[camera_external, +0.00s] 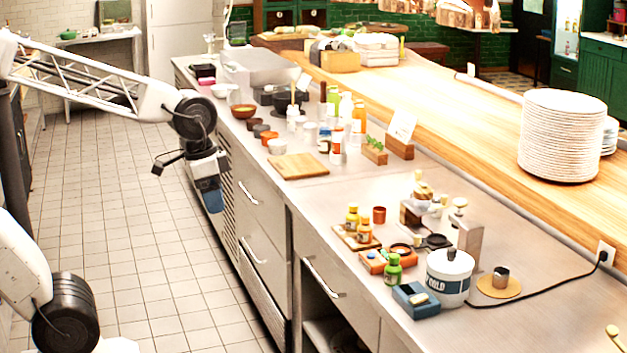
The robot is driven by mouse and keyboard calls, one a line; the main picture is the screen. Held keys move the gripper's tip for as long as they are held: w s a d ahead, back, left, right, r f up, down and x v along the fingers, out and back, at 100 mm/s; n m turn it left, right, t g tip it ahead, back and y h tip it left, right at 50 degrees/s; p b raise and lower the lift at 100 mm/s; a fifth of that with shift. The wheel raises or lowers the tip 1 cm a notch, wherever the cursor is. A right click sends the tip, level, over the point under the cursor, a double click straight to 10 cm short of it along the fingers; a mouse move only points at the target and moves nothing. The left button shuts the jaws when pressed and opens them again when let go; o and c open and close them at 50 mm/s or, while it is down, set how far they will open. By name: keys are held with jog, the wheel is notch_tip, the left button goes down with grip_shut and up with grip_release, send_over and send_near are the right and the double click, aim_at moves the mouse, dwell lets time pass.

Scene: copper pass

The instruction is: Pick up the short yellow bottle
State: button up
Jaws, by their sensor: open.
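Two short yellowish bottles stand close together on a small wooden board on the near part of the steel counter. The rear one (352,219) is yellow with a yellow-green cap. The front one (364,232) is more orange with a yellow cap. I cannot tell for certain which is the short yellow bottle. My gripper (211,197) hangs in front of the counter's drawer side, over the floor, left of and well away from both bottles. It is open, and nothing shows between its fingers, which are small and dark here.
Near the bottles are a green bottle (393,269), a copper cup (379,215), an orange tray (372,262), a blue box (416,300) and a white COLD pot (449,277). Bare steel lies between.

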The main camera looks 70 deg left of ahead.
jog(key=w+a+m, duration=0.2)
jog(key=w+a, duration=0.1)
jog(key=w, duration=0.8)
jog(key=m+h, duration=0.3)
jog(key=m, duration=0.5)
send_near(354, 216)
jog(key=f, duration=0.2)
jog(key=w+f, duration=0.1)
jog(key=shift+w+a, duration=0.1)
jog(key=shift+a, duration=0.3)
jog(key=shift+x, duration=1.25)
jog(key=shift+d+f, duration=0.1)
jog(key=shift+f, duration=0.05)
jog(key=shift+x, duration=2.4)
